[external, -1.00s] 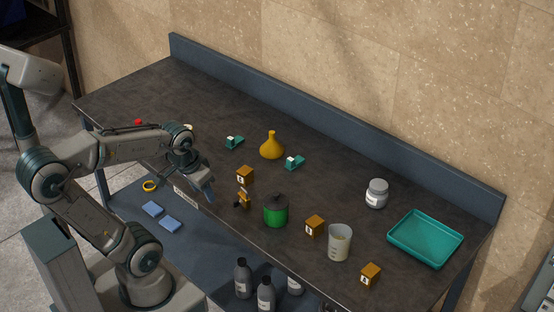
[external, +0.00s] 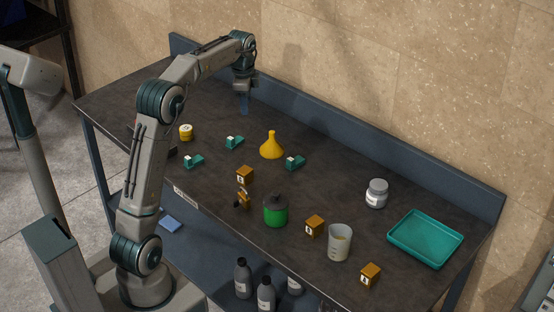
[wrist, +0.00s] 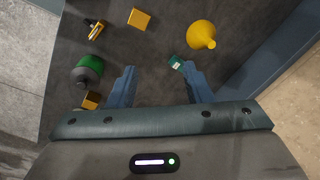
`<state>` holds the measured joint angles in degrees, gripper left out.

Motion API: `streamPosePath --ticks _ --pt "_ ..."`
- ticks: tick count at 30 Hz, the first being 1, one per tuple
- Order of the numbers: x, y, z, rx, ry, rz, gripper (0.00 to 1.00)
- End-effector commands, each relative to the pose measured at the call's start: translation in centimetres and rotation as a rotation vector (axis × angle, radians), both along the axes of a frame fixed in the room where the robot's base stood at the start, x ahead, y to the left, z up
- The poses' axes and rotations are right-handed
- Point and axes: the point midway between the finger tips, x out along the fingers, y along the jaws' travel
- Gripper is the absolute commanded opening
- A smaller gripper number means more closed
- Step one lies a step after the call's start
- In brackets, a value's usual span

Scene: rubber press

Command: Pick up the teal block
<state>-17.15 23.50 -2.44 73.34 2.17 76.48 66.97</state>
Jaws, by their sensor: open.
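Three teal blocks with white labels lie on the dark table in the external view: one at the left (external: 194,161), one in the middle (external: 234,143) and one just right of the yellow funnel (external: 294,162). My gripper (external: 243,108) is raised near the back of the table, pointing down, clear of all three. In the wrist view, my gripper (wrist: 161,84) is open and empty. One teal block (wrist: 176,63) shows there, close to the right fingertip in the picture and beside the funnel (wrist: 201,35).
A green jar (external: 275,212), several orange cubes including one near the middle (external: 245,175), a beaker (external: 339,242), a white jar (external: 376,194) and an empty teal tray (external: 425,239) stand on the table. A raised ledge (external: 340,136) runs along its back.

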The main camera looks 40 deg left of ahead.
Motion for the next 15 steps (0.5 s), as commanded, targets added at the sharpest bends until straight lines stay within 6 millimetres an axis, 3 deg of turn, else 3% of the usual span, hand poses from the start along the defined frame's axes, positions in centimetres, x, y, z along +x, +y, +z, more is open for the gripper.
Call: streamPosePath --ticks 6,15 --pt "4.7 6.0 -3.3 0.006 0.051 -0.194 0.45" --pt "7.6 13.8 -9.3 -0.006 0.102 -0.453 0.45"
